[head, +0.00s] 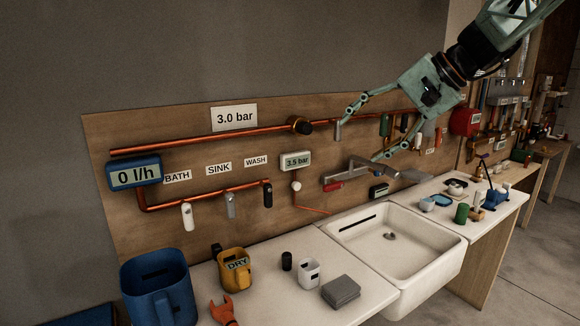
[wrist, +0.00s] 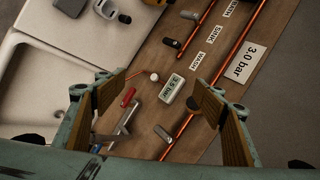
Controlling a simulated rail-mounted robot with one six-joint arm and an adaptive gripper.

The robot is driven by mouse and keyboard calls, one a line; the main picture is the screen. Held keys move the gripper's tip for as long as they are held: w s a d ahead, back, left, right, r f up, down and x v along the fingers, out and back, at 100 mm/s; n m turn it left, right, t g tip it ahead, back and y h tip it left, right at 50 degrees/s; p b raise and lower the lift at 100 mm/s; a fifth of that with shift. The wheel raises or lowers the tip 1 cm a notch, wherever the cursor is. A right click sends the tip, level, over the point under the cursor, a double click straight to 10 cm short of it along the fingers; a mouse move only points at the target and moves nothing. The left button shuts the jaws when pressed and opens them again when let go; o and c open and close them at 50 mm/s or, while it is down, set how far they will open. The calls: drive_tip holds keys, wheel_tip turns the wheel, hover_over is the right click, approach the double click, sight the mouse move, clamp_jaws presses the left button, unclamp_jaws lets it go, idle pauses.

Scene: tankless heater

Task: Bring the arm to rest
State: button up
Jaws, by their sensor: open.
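My gripper (head: 358,133) is green and hangs from the upper right of the head view, in front of the wooden pipe board (head: 130,225). Its two fingers are spread wide with nothing between them. In the wrist view my gripper (wrist: 165,100) also shows both fingers apart, one at each side. Between them in that picture appear the small pressure display (wrist: 172,88), a red-handled part (wrist: 128,97) and a grey metal spout (wrist: 122,130). Whether the fingers touch anything on the board I cannot tell.
A white sink (head: 440,255) sits below the gripper. The counter (head: 265,300) holds a blue jug (head: 158,295), a yellow DRY cup (head: 232,268), a white mug (head: 309,272) and a grey block (head: 341,291). Copper pipes (head: 215,139) run along the board. Open air lies in front of the plain wall.

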drive_tip(key=s+a+f+n+g+h, duration=0.1)
drive_tip(key=s+a+f+h, duration=0.15)
drive_tip(key=s, duration=1.15)
drive_tip(key=s+d+f+n+h, duration=0.1)
drive_tip(key=s+f, duration=0.2)
drive_tip(key=s, duration=0.8)
drive_tip(key=s+d+f+n+h, duration=0.1)
drive_tip(key=s+f, duration=0.3)
drive_tip(key=s, duration=0.8)
drive_tip(key=s+d+f+n+h, duration=0.2)
drive_tip(key=s+f+h, duration=0.1)
drive_tip(key=s, duration=0.9)
drive_tip(key=shift+d+f+g, duration=0.2)
drive_tip(key=shift+d+g, duration=0.05)
drive_tip(key=shift+g, duration=0.15)
